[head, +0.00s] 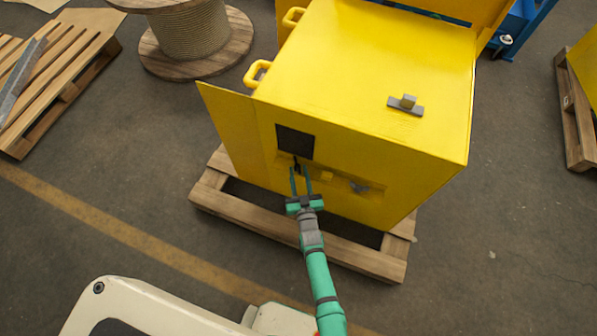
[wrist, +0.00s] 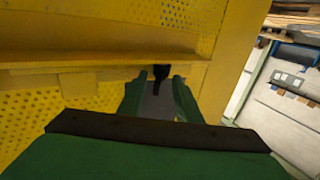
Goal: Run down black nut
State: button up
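A small black part, which looks like the black nut (head: 297,163), is on the front of the yellow machine housing (head: 350,170), just below a dark square opening. It also shows in the wrist view (wrist: 161,72), at the edge of a yellow ledge; its shape is too small to make out. My gripper (head: 300,170) points at the front of the housing. Its two green fingers stand apart with a gap between them, also in the wrist view (wrist: 159,85). The black part lies at or just beyond the fingertips, in line with the gap. I see no clear grip on it.
The housing stands on a wooden pallet (head: 345,255). A yellow door panel (head: 232,140) stands open on its left. A yellow ledge (wrist: 90,62) runs beside the black part.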

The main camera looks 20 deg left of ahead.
jog(key=shift+w+a, duration=0.2)
jog(key=shift+w, duration=0.1)
grip_shut()
